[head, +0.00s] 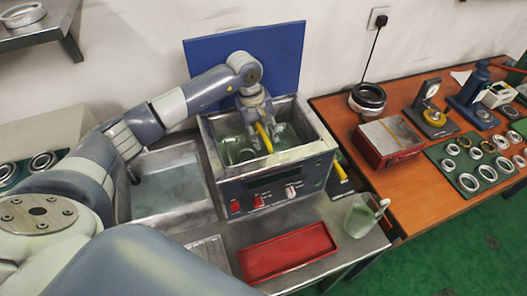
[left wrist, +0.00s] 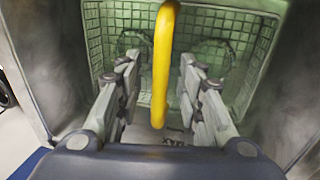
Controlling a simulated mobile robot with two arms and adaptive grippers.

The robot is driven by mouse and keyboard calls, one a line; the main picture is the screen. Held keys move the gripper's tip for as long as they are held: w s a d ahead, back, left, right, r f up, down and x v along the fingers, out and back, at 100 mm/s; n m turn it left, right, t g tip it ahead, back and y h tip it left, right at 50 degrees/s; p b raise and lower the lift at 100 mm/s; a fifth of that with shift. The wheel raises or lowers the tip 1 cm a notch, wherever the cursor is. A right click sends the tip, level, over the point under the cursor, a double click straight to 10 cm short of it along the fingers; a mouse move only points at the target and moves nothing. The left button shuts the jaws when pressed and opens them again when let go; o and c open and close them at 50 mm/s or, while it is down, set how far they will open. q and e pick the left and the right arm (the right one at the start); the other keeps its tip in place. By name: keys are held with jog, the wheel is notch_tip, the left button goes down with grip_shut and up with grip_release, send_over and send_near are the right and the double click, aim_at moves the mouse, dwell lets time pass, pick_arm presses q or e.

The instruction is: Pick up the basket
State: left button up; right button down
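The basket is a wire-mesh one inside the tank of the cleaning machine (head: 272,188); its mesh wall shows in the left wrist view (left wrist: 108,22). Its yellow handle (head: 264,138) stands up in the middle of the tank and also shows in the left wrist view (left wrist: 162,65). My left gripper (head: 258,122) points down into the tank at the handle. In the left wrist view its two fingers (left wrist: 160,95) stand apart, one on each side of the handle, with gaps between. Ring shapes (left wrist: 213,52) lie in the basket, partly hidden. My right gripper is out of view.
A blue panel (head: 285,50) stands behind the tank. A metal sink (head: 170,190) is left of it. A red tray (head: 288,252) and a clear jug (head: 360,217) sit in front. A wooden bench (head: 340,115) with rings and tools is at right.

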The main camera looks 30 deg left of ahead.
pick_arm(q)
jog(key=c, duration=0.8)
grip_shut()
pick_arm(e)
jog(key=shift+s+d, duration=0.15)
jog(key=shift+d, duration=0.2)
pick_arm(q)
jog(key=shift+w+r, duration=0.1)
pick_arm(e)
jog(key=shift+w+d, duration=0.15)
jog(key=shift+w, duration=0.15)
